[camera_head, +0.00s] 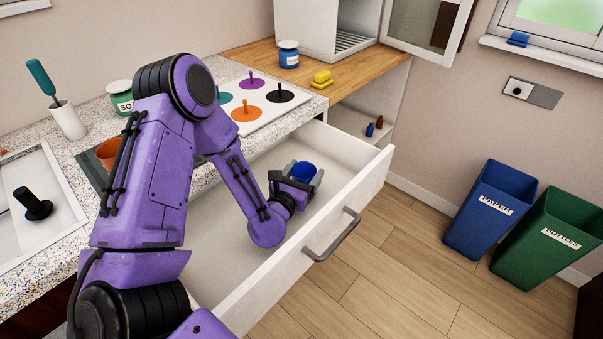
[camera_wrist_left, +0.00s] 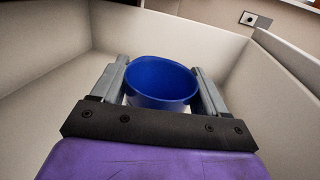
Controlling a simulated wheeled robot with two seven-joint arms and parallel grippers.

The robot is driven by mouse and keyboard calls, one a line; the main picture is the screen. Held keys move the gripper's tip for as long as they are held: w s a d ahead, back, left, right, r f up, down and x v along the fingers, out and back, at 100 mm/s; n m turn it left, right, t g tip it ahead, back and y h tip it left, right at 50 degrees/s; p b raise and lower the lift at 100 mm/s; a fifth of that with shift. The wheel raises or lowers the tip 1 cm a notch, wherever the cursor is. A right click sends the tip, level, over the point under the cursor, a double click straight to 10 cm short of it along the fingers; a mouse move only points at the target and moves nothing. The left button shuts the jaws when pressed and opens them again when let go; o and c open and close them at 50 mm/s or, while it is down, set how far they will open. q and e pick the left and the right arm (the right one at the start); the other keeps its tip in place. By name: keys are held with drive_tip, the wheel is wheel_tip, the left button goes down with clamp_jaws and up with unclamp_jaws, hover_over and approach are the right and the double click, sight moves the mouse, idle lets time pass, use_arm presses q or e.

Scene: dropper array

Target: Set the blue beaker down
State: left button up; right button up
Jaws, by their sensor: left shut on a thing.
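The blue beaker (camera_head: 303,172) is inside the open white drawer (camera_head: 345,187), near its right part in the head view. My left gripper (camera_head: 296,178) is shut on it, with a finger on either side. In the left wrist view the beaker (camera_wrist_left: 162,82) stands upright with its open mouth up, between the two grey fingers of the left gripper (camera_wrist_left: 161,88). The drawer walls surround it there. The beaker's base is hidden, so I cannot tell whether it touches the drawer floor. My right gripper is not in view.
The drawer's front panel with its grey handle (camera_head: 333,236) is on the right. The countertop (camera_head: 82,148) holds a white board with coloured droppers (camera_head: 246,110), an orange pot (camera_head: 111,153) and a labelled jar (camera_head: 121,98). The drawer floor around the beaker looks clear.

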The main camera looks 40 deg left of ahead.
use_arm(q)
drive_tip(key=shift+w+f, duration=0.1)
drive_tip(key=shift+f, duration=0.1)
drive_tip(key=shift+f, duration=0.1)
drive_tip(key=o, duration=1.2)
drive_tip(key=shift+c, duration=0.2)
drive_tip(key=s, duration=0.3)
drive_tip(key=s+d+b, duration=0.1)
drive_tip(key=s, duration=0.2)
drive_tip(key=shift+s+d+b, duration=0.2)
drive_tip(key=shift+s+b, duration=0.1)
drive_tip(key=shift+s, duration=0.45)
